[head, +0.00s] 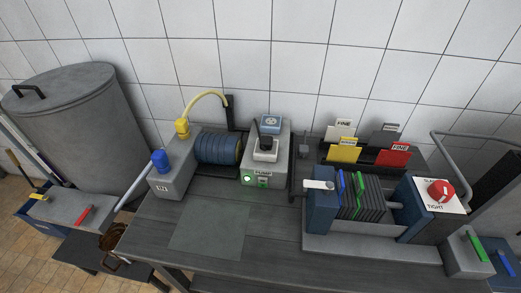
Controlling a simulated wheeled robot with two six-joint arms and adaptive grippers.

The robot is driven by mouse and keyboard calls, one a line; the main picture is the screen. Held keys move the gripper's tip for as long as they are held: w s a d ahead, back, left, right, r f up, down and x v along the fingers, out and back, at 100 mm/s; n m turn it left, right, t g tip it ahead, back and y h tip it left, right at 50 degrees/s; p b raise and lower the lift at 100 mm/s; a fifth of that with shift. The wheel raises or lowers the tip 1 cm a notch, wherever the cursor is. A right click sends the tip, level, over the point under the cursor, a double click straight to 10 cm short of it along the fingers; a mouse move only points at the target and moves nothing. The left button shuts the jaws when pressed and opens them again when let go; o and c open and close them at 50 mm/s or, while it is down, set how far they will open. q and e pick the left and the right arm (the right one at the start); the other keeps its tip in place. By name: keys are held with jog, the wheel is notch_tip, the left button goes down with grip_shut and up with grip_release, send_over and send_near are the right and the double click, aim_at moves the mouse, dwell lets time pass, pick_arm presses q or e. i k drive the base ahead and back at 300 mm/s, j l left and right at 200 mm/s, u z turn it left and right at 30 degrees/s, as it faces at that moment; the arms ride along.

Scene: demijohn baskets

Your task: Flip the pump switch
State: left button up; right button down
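The pump box (284,150) is a light grey housing on the workbench, right of a dark blue ribbed cylinder. Its front carries a PUMP label (264,173). A round green-white lamp (247,179) shows left of the label. A small switch-like part with green on it (263,182) sits just below the label; its position is too small to tell. On top is a white block (265,155) with a black part (268,143), and behind it a blue plate with a white symbol (271,121). Neither of my grippers is in view.
The workbench (270,238) is bare in front of the pump box. A filter press with dark plates (365,197) and a red knob (440,191) stands right. Coloured cards (392,154) stand behind it. A grey vat (78,120) and red-handled valve box (65,208) are left.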

aim_at(262, 181)
jog(key=k+l+z, duration=0.6)
jog(key=k+l, duration=0.25)
